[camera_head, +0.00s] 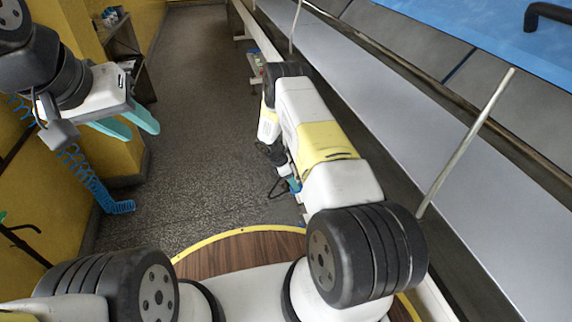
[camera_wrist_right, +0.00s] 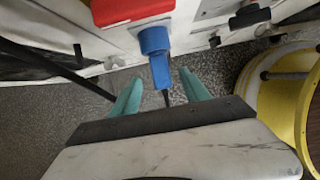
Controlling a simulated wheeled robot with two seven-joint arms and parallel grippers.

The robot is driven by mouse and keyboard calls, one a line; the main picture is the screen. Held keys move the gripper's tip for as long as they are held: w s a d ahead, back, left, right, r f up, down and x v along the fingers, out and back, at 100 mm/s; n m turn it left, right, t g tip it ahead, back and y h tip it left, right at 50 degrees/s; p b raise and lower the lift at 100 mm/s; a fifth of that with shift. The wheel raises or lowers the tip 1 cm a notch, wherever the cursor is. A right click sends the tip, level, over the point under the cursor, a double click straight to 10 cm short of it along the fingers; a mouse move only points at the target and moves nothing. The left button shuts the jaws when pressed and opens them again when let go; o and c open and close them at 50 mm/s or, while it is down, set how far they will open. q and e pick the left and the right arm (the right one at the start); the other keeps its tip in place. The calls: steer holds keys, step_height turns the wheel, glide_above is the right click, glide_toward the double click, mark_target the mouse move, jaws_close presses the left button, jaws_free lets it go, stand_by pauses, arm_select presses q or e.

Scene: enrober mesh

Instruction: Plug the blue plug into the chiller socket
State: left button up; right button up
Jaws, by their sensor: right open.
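In the right wrist view a blue plug (camera_wrist_right: 161,72) hangs below a wider blue collar (camera_wrist_right: 154,40) under a red housing (camera_wrist_right: 128,10). I cannot tell whether the collar is the chiller socket or part of the plug, or how deep any fit is. A dark cable (camera_wrist_right: 168,98) runs from the plug's lower end. My right gripper (camera_wrist_right: 160,82) is open, with one teal finger on each side of the plug and visible gaps. In the head view my right arm mostly hides that area. My left gripper (camera_head: 143,134) is open and empty at the left.
A long machine with a pale panel (camera_head: 430,120) and a metal rod (camera_head: 466,142) runs along the right. Yellow cabinets (camera_head: 60,200) with a coiled blue hose (camera_head: 115,207) stand left. The grey floor (camera_head: 200,120) between is clear. A dark knob (camera_wrist_right: 250,15) is near the red housing.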

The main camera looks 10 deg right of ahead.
steer(key=shift+v, duration=1.5)
